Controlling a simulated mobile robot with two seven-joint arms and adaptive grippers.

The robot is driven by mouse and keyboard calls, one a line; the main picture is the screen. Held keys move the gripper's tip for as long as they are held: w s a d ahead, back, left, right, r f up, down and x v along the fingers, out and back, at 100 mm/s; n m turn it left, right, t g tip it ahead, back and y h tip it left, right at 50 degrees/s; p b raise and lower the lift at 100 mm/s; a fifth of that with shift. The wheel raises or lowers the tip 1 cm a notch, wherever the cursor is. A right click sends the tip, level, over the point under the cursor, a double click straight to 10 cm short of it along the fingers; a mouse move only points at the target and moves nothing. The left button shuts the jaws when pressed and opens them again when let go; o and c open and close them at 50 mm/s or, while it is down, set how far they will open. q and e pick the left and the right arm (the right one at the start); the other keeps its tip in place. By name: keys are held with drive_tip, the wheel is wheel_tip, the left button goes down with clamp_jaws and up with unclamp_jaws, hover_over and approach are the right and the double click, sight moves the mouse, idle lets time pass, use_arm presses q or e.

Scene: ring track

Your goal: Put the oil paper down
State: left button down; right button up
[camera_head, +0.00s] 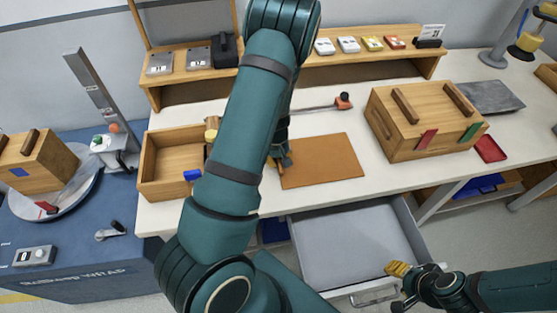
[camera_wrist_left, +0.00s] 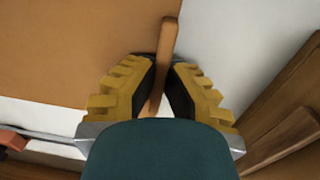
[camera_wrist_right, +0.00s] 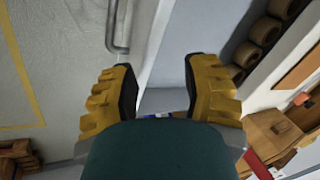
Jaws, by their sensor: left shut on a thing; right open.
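A flat brown sheet (camera_head: 322,162) lies on the white table, and it also fills the upper left of the left wrist view (camera_wrist_left: 70,45). I cannot tell whether this sheet or the strip in my gripper is the oil paper. My left gripper (camera_head: 284,160) is at the sheet's left edge, partly hidden by my own arm. In the left wrist view its fingers (camera_wrist_left: 158,80) are shut on a thin brown strip (camera_wrist_left: 167,45), which stands at the sheet's edge. My right gripper (camera_head: 396,286) is open and empty near the drawer's front; its fingers (camera_wrist_right: 160,85) show apart.
A grey drawer (camera_head: 350,245) is pulled out below the table, its handle (camera_head: 375,297) near my right gripper. An open wooden box (camera_head: 160,185) stands left of the sheet, a wooden box with handles (camera_head: 425,125) right. A wooden shelf (camera_head: 300,75) runs behind.

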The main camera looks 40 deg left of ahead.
use_arm(q)
drive_tip(key=shift+f, duration=0.15)
drive_tip(key=c, duration=1.1)
unclamp_jaws()
drive_tip(key=shift+c, duration=0.2)
